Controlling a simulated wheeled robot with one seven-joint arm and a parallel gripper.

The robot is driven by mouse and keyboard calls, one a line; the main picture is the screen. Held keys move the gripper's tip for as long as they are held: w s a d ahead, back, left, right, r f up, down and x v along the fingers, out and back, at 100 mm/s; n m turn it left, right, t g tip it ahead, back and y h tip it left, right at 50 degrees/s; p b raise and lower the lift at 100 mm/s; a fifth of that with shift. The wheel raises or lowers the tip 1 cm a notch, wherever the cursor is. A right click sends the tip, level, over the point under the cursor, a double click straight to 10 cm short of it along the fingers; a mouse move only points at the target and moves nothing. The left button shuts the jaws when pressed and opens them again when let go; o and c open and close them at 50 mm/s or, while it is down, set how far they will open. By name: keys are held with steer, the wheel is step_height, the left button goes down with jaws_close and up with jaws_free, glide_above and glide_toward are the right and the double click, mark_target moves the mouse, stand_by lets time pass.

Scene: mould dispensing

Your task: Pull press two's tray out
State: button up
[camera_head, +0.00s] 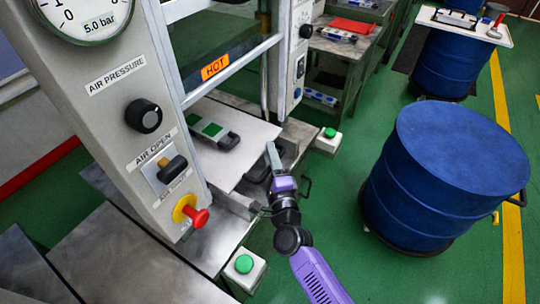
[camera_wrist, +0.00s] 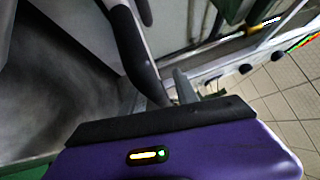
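A press with a gauge and an orange HOT sign fills the left of the head view. Its pale flat tray (camera_head: 252,133) lies low between the uprights, with a dark piece with green pads (camera_head: 212,131) on it. My gripper (camera_head: 270,152) is at the tray's front right, over its edge in the picture. A dark loop-like part (camera_head: 259,172) shows beside it, partly hidden. In the wrist view a grey finger (camera_wrist: 184,88) is close to a dark curved bar (camera_wrist: 138,52). I cannot tell whether they touch, or how far the fingers are apart. No press number is readable.
A blue drum (camera_head: 440,165) stands on the right, with clear green floor between it and the press. Green push buttons on white boxes (camera_head: 245,265) (camera_head: 328,140) stand at the press front. A red-and-yellow stop knob (camera_head: 192,212) sticks out from the left upright.

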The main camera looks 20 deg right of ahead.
jaws_close()
steer(key=shift+r, duration=0.1)
